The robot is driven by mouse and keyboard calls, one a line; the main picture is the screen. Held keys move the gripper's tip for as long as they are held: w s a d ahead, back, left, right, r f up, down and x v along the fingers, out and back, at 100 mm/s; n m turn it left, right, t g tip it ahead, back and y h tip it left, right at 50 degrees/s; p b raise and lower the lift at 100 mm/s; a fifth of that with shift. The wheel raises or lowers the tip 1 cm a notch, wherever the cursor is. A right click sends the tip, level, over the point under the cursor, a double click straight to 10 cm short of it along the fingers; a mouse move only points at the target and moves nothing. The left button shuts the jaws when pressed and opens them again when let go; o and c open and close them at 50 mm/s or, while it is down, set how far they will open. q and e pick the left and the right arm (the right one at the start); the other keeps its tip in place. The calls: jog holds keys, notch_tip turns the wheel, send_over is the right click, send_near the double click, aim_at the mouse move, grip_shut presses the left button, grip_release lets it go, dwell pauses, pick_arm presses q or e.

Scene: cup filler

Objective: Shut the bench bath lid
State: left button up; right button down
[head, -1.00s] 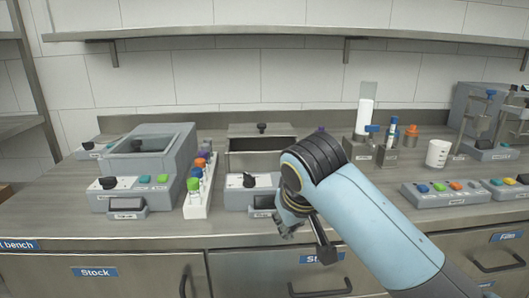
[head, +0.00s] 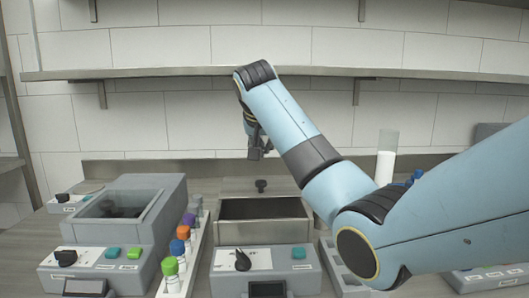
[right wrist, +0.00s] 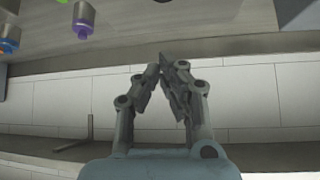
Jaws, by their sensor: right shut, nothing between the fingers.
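The bench bath (head: 262,258) stands in the middle of the bench in the head view, with a control panel at its front. Its dark, open basin (head: 262,212) shows behind the panel. A black lid knob (head: 261,186) stands up at the back of the basin; the lid itself is seen nearly edge-on, and its exact angle is unclear. My right gripper (head: 259,152) is above and behind the bath, near the wall, apart from the knob. The right wrist view shows its fingers (right wrist: 172,65) shut and empty. My left gripper is out of view.
A grey box-shaped device (head: 122,210) with a windowed top stands left of the bath. A white rack of colour-capped vials (head: 177,262) lies between them. A wall shelf (head: 180,73) runs above. A clear-topped white container (head: 387,160) stands at the right.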

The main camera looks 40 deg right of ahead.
aim_at(264, 189)
jog(key=x, duration=0.3)
jog(key=shift+w+d+f, duration=0.2)
jog(key=shift+f, duration=0.1)
jog(key=x, duration=0.3)
jog(key=shift+f, duration=0.15)
jog(key=shift+w+d+f, duration=0.3)
jog(key=shift+w+f, duration=0.1)
jog(key=shift+s+a+f+p, duration=0.2)
jog(key=shift+s+a+p, duration=0.2)
jog(key=shift+s+a, duration=0.8)
jog(key=shift+s, duration=0.25)
jog(key=shift+s+a+f, duration=0.1)
jog(key=shift+a+f, duration=0.05)
jog(key=shift+s+a+p, duration=0.1)
jog(key=shift+s+p, duration=0.05)
jog(key=shift+p, duration=0.25)
pick_arm(q)
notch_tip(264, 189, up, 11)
jog(key=p, duration=0.9)
pick_arm(e)
jog(key=s+a, duration=0.5)
jog(key=s, duration=0.4)
jog(key=shift+a, duration=0.2)
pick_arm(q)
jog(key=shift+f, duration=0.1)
pick_arm(e)
jog(key=shift+f, duration=0.1)
